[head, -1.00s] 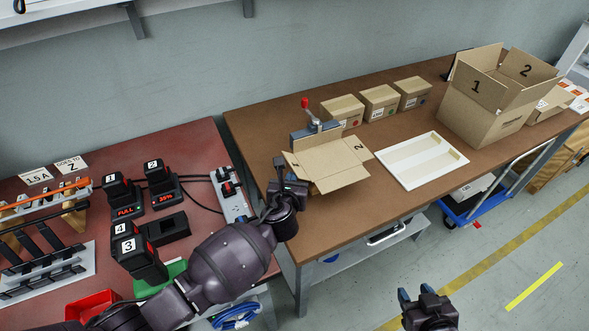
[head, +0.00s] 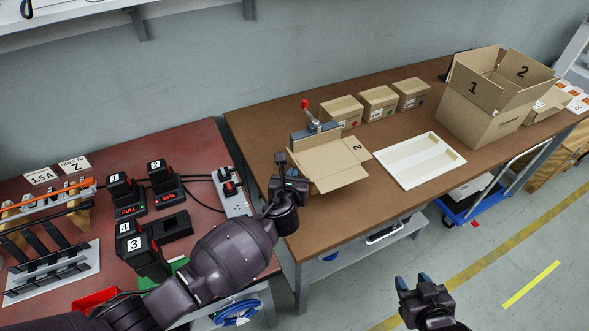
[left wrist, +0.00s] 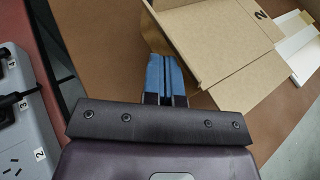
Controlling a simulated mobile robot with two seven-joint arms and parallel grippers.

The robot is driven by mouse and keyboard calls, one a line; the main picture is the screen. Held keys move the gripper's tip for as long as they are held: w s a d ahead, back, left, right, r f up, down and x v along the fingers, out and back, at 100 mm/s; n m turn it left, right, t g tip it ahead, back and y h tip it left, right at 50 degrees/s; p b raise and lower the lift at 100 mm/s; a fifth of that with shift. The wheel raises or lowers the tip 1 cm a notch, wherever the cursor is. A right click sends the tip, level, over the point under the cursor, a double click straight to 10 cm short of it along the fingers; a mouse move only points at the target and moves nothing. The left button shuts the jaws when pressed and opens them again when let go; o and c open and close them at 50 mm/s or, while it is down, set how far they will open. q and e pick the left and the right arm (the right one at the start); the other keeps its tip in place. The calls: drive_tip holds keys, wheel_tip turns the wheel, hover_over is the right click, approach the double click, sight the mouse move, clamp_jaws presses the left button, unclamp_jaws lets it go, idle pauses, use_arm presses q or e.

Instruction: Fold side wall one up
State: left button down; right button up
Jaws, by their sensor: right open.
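The open cardboard carton (head: 338,172) lies on the brown table, with a panel marked 2 (head: 357,146) at its right. My left gripper (head: 280,160) is at the carton's left side. In the left wrist view, its blue fingers (left wrist: 166,75) are together with nothing visible between them. The number on this wall is not visible. My right gripper (head: 412,284) is open and empty, over the floor in front of the table.
A clamp with a red knob (head: 305,104) stands behind the carton. A white tray (head: 420,160) lies to its right, with several small boxes (head: 378,101) behind. A large open box (head: 485,105) stands further right. A power strip (head: 235,195) is on the red table.

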use_arm(q)
drive_tip(key=shift+d+r, duration=0.1)
drive_tip(key=shift+r, duration=0.3)
use_arm(e)
drive_tip(key=shift+s+d+r, duration=0.1)
drive_tip(key=shift+d+r, duration=0.05)
drive_tip(key=shift+r, duration=0.2)
use_arm(q)
drive_tip(key=shift+f, duration=0.1)
use_arm(e)
drive_tip(key=shift+s+f, duration=0.1)
use_arm(q)
drive_tip(key=shift+d+p, duration=0.1)
drive_tip(key=shift+p, duration=0.2)
drive_tip(key=shift+w+d+r+p, duration=0.1)
drive_tip(key=shift+d+r+p, duration=0.15)
drive_tip(key=shift+r, duration=0.2)
drive_tip(key=s+a+p, duration=0.2)
drive_tip(key=s, duration=0.1)
use_arm(e)
drive_tip(key=r, duration=0.2)
drive_tip(key=w+r, duration=0.1)
drive_tip(key=r, duration=0.1)
